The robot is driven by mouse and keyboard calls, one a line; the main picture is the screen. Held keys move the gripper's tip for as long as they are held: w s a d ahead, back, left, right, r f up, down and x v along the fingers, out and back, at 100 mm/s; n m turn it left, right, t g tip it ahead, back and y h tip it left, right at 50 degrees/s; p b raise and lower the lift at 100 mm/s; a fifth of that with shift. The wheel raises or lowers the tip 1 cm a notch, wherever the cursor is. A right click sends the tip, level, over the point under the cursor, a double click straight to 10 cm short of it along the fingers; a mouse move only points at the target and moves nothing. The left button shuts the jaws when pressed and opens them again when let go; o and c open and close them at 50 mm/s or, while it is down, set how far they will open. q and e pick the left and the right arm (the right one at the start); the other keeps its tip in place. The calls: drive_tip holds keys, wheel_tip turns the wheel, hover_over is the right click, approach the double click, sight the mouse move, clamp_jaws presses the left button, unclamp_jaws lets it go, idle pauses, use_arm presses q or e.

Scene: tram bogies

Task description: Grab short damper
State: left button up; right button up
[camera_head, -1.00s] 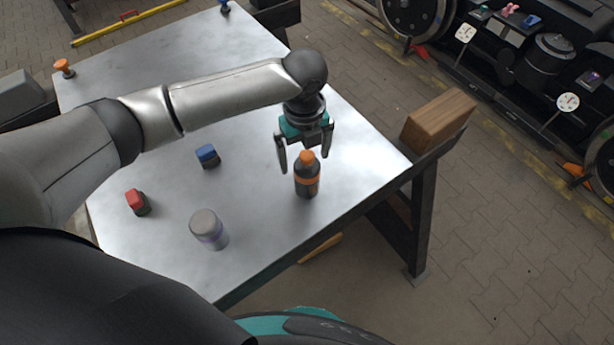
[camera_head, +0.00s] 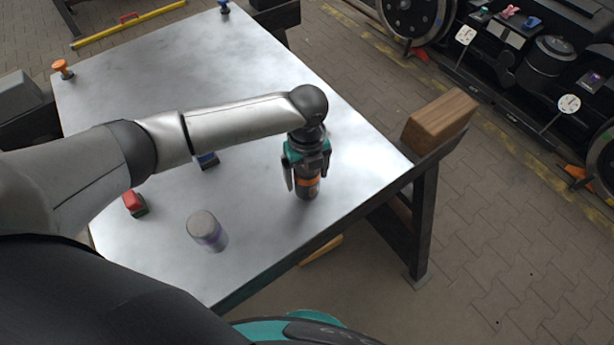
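A short dark cylinder with an orange band (camera_head: 308,184) stands upright near the table's right front edge; its upper part is hidden by my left gripper. My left gripper (camera_head: 307,178) points down over it, one finger on each side. The fingers look open, with a gap showing at the left finger; contact on the right side is unclear. A grey cylinder with a purple band (camera_head: 207,231) stands at the table's front. I cannot tell for certain which cylinder is the short damper. My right gripper is not in view.
The metal table (camera_head: 270,235) also holds a red-topped block (camera_head: 133,201), a blue block (camera_head: 208,161) partly behind my arm, and an orange knob (camera_head: 62,69). A wooden block (camera_head: 440,119) sits off the right edge. The table's back half is mostly clear.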

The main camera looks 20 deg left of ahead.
use_arm(q)
drive_tip(key=c, duration=1.2)
